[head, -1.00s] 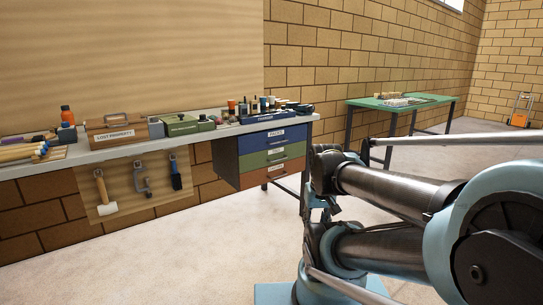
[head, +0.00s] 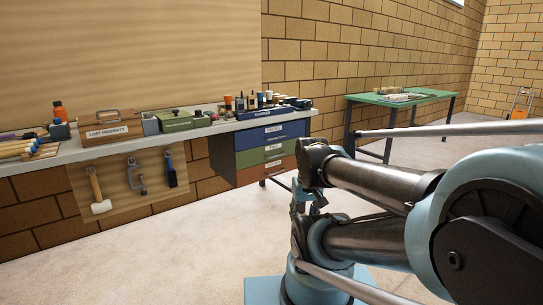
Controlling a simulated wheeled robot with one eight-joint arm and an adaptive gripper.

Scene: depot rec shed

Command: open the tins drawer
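A drawer unit hangs under the right end of the long workbench (head: 205,131). It has a blue top drawer (head: 290,131), a green middle drawer (head: 290,150) and an orange-brown bottom drawer (head: 250,177). All three look shut. Each front has a small pale label, too small to read surely, so I cannot tell which is the tins drawer. My arm's links fill the right foreground and stand just right of the drawers in the picture. I cannot make out my gripper in this view.
On the bench stand a wooden lost property box (head: 108,130), a green box (head: 178,121) and a blue rack (head: 262,112) of small items. Tools hang on a board (head: 140,203) below. A green table (head: 403,97) stands further back. The floor before the bench is clear.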

